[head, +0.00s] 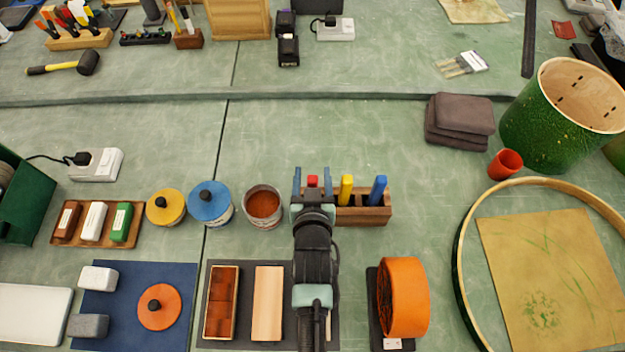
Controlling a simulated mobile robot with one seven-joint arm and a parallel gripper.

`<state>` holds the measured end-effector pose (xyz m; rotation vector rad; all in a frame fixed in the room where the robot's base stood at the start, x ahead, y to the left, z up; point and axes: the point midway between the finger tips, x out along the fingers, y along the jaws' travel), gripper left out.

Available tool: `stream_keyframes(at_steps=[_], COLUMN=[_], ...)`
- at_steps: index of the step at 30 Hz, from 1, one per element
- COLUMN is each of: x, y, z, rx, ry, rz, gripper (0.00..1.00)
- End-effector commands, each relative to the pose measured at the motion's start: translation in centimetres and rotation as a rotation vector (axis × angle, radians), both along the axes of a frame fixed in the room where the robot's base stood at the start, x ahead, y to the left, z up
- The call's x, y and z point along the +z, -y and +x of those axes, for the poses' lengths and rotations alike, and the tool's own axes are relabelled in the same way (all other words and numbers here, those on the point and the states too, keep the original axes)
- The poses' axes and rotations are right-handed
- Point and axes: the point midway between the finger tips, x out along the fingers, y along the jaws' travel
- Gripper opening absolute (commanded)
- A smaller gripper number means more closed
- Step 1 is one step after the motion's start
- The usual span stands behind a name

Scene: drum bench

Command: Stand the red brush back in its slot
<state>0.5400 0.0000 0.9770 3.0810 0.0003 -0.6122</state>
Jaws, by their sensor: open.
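My gripper (312,173) points away from me at the left end of a wooden brush holder (365,215). Its two fingers are apart, one on each side of the red brush (312,181). Only the red end of the brush shows between them, and it looks upright. My wrist hides its lower part and the holder's left end, so I cannot tell how deep it sits in the slot. A yellow brush (346,187) and a blue brush (378,188) stand upright in the holder to the right.
An open brown pot (263,205) stands close left of my gripper, beside blue (210,203) and yellow (165,207) lidded pots. An orange roll (404,297) stands right of my arm. A red cup (505,164) is farther right. The bench behind the holder is clear.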

Motion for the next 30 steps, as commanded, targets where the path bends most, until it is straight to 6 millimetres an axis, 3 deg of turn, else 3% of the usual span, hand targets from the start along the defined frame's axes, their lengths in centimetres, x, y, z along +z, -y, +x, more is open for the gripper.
stream_keyframes(at_steps=[8, 21, 30], x=[1.0, 3.9, 4.9], y=[0.0, 0.0, 0.0], z=[-2.7, -10.0, -11.9], rx=[0.000, 0.000, 0.000], ry=[-0.001, -0.003, 0.000], rz=[0.000, 0.000, 0.000], gripper=[0.62, 0.62, 0.62])
